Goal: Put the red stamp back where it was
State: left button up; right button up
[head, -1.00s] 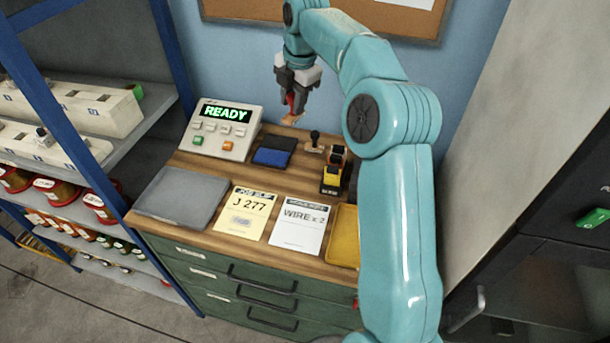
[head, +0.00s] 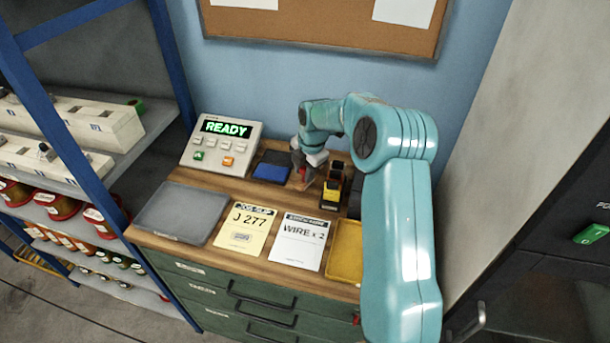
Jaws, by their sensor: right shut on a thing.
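My right gripper (head: 305,170) is low over the back of the wooden bench, between the blue pad (head: 272,170) and the yellow and black item (head: 334,187). It is shut on the red stamp (head: 302,181), which shows only as a small reddish patch below the fingers. The gripper covers most of the stamp and the spot under it. I cannot tell whether the stamp touches the bench or a holder. My left gripper is not in view.
A control box (head: 223,145) reading READY stands at the back left. The shelf rack (head: 72,150) stands left.

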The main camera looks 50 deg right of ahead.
jog(key=shift+s+x, duration=0.25)
jog(key=shift+x, duration=0.9)
jog(key=shift+f, duration=0.25)
jog(key=shift+f, duration=0.1)
jog(key=o, duration=0.9)
jog(key=shift+c, duration=0.2)
